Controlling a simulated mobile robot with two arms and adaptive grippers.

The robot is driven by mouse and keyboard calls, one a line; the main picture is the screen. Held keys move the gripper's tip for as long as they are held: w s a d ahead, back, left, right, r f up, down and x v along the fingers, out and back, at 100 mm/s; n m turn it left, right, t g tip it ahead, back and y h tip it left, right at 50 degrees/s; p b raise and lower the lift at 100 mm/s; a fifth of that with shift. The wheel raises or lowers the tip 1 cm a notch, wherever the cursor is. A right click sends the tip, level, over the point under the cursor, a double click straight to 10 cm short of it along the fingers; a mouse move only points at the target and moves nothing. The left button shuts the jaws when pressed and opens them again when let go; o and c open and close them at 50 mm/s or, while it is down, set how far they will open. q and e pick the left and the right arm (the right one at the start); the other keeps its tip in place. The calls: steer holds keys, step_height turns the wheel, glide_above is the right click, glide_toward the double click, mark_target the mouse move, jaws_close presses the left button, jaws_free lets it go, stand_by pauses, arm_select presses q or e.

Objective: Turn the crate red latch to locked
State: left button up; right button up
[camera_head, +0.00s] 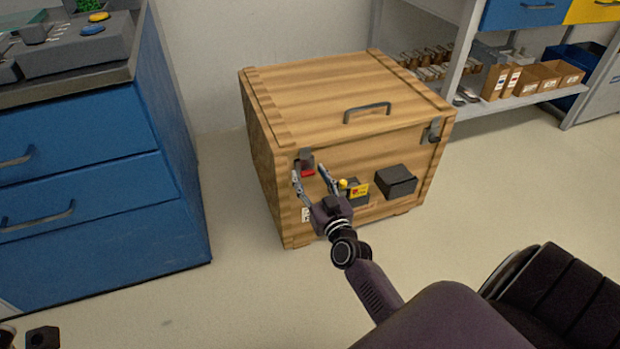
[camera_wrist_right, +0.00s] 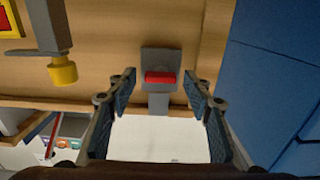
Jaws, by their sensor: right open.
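The wooden crate (camera_head: 345,130) stands closed on the floor, with a handle on its lid. The red latch (camera_head: 308,172) sits on a grey plate at the upper left of its front face. In the right wrist view the red latch (camera_wrist_right: 160,78) lies crosswise, centred ahead of the fingers. My right gripper (camera_head: 312,176) is open in front of the latch. In the right wrist view its fingers (camera_wrist_right: 160,90) are on either side of the latch, with nothing held; whether they touch it I cannot tell. My left gripper is not in view.
A yellow knob (camera_head: 343,184) and a dark box (camera_head: 397,181) are on the crate's front, right of the gripper. A second, grey latch (camera_head: 432,131) is at the upper right. A blue cabinet (camera_head: 90,160) stands left; the floor between is clear.

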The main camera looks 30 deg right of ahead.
steer(key=c, duration=1.1)
steer(key=shift+c, duration=0.2)
